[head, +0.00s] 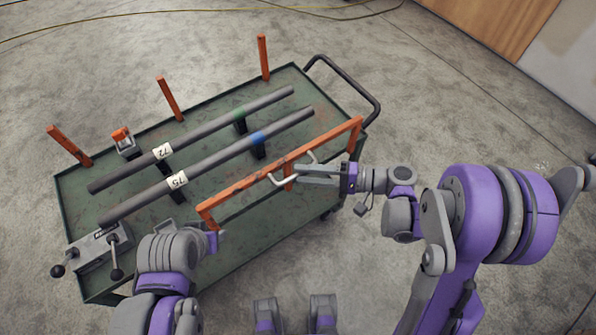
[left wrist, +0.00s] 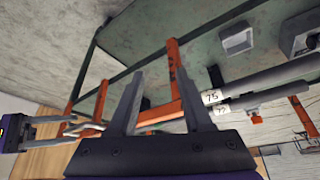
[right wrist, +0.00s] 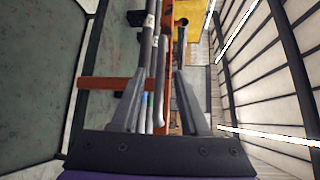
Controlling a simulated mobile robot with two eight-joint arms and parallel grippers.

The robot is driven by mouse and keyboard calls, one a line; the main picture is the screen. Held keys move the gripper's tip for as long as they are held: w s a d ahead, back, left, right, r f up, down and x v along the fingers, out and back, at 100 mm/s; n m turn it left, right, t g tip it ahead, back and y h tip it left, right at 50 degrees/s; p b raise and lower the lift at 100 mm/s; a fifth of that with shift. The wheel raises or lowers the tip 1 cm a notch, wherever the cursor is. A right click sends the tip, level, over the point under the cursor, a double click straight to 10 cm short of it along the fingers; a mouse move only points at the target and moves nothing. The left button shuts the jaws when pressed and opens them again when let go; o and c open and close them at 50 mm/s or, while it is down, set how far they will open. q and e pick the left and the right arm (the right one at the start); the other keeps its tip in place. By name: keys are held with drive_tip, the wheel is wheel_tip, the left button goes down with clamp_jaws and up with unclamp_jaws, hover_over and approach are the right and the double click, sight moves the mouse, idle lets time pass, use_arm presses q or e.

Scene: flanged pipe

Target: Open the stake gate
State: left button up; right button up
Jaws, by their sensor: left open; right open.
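The orange stake gate (head: 255,178) stands along the cart's near side, its top rail running from lower left to upper right. A pale metal handle (head: 283,181) juts from its middle. My right gripper (head: 285,172) is open at the gate's middle, fingers beside the handle; contact is unclear. In the right wrist view, orange bars (right wrist: 104,83) show between and beyond its fingers (right wrist: 160,82). My left gripper (left wrist: 160,80) is open, with orange gate rail (left wrist: 157,115) showing between its fingers.
Two grey pipes (head: 205,162), labelled 72 and 75, lie on supports on the green cart (head: 235,205). Orange stakes (head: 168,97) stand along the far side. A lever box (head: 95,247) sits at the left corner and a dark push handle (head: 352,82) at the right end.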

drive_tip(key=shift+x, duration=1.2)
clamp_jaws()
idle(0.6)
